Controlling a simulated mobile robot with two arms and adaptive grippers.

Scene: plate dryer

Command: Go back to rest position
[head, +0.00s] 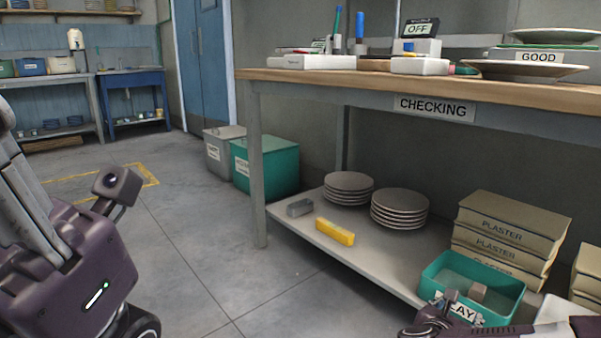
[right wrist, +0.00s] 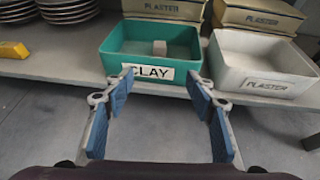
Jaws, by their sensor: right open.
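My right gripper (head: 440,312) is at the lower right of the head view, in front of the shelf's front edge. In the right wrist view the right gripper (right wrist: 160,84) is open, with its two blue-padded fingers spread and nothing between them. It faces the teal bin labelled CLAY (right wrist: 115,56), whose label shows between the fingertips. In the head view the gripper's tip overlaps the front of the teal bin (head: 435,283). A small greyish block (head: 478,293) lies inside the bin. My left gripper does not show.
A white PLASTER bin (right wrist: 225,73) stands right of the CLAY bin. Plate stacks (head: 400,208), a yellow block (head: 335,232) and plaster bags (head: 490,241) sit on the lower shelf (head: 385,262). The checking table (head: 350,76) is above. The floor (head: 200,240) at left-centre is clear.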

